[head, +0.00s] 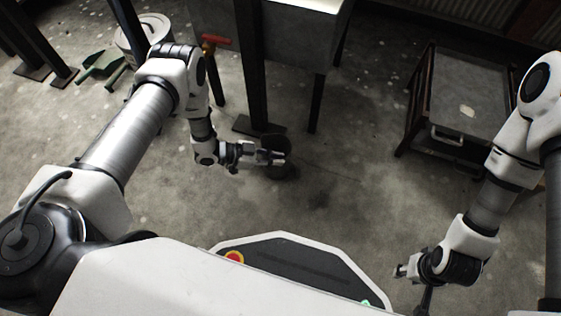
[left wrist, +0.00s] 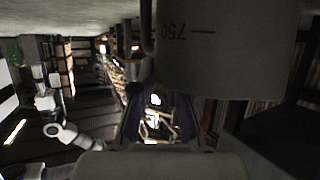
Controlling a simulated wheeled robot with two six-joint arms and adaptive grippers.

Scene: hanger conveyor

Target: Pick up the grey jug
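The grey jug (left wrist: 225,50) fills the upper right of the left wrist view, with an upside-down "750" mark and a thin dark handle (left wrist: 147,28) at its left side. In the head view the jug (head: 282,141) is a small dark round shape, partly covered by my left gripper (head: 274,157). The left gripper's fingers also show in the left wrist view (left wrist: 158,112), spread apart close to the jug. I cannot tell whether they touch it. What bears the jug is hidden. My right gripper (head: 412,285) is at the lower right, away from the jug; its fingers are unclear.
A dark post with a base plate (head: 258,126) stands just behind the jug, below a grey box-like unit (head: 305,35). A low metal-topped table (head: 470,85) is at the right. A white bucket (head: 143,30) and green dustpan (head: 100,65) are at the left. Open floor lies between.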

